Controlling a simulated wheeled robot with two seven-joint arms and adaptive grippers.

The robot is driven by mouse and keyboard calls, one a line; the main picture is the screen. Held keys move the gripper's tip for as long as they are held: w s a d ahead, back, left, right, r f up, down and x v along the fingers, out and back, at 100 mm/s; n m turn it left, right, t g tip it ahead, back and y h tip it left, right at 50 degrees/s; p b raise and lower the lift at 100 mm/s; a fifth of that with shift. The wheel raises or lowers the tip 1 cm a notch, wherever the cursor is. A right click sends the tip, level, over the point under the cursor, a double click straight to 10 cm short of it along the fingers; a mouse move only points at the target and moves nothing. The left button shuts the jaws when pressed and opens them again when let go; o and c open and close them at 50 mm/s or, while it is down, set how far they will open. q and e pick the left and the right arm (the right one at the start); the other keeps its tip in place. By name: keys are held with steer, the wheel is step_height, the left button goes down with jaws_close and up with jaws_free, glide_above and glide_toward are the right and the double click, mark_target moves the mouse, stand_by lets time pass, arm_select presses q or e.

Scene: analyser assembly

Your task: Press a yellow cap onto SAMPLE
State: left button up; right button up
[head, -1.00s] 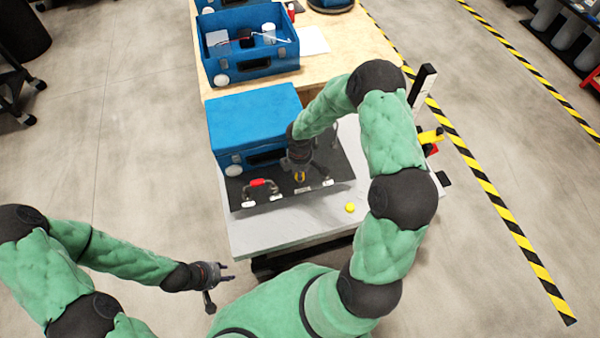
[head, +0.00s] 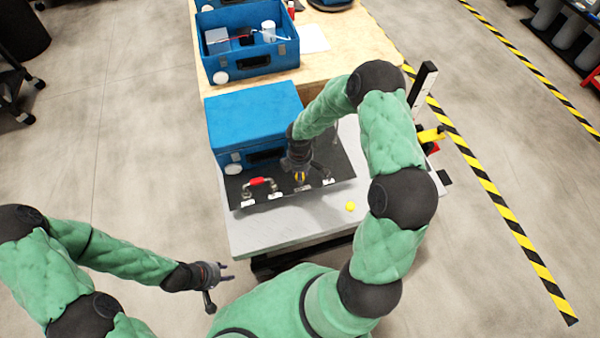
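My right gripper (head: 300,170) points down over the front of the black panel (head: 235,188). A yellow cap (head: 300,177) shows between its fingertips, just above or at the panel; contact beneath it is hidden. Small white labels (head: 328,182) line the panel's front edge, too small to read, so I cannot tell which port is SAMPLE. My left gripper (head: 222,274) is open and empty, off the table at the lower left.
A blue case (head: 252,112) stands behind the panel. An open blue box (head: 250,66) holds items on the wooden table (head: 350,45). The grey tabletop's front (head: 270,230) is clear.

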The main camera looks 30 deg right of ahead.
steer(key=shift+f, duration=0.35)
steer(key=o, duration=0.8)
steer(key=shift+o, duration=0.2)
steer(key=shift+r, duration=0.1)
step_height(320, 180, up, 12)
